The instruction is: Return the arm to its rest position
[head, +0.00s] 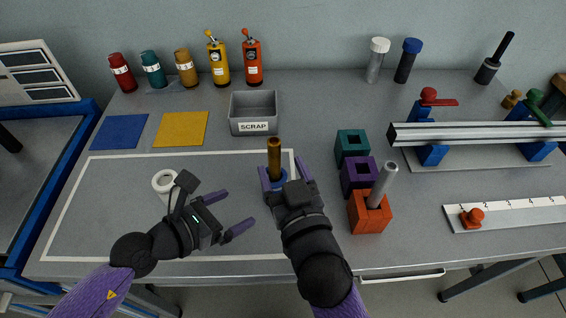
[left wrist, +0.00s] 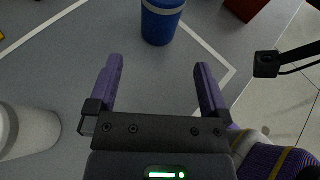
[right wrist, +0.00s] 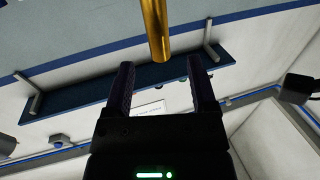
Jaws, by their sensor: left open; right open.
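In the right wrist view, nothing sits between the open fingers (right wrist: 158,75), and the brass rod (right wrist: 155,28) is beyond the tips. The gripper partly hides the blue piece in the head view.
Teal (head: 352,143), purple (head: 354,180) and orange (head: 366,218) blocks stand just right of my right gripper; a grey rod (head: 383,182) rises from the orange one. A scrap bin (head: 253,108) stands behind. A rail fixture (head: 480,132) fills the right side. The white-outlined area (head: 110,215) is largely clear.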

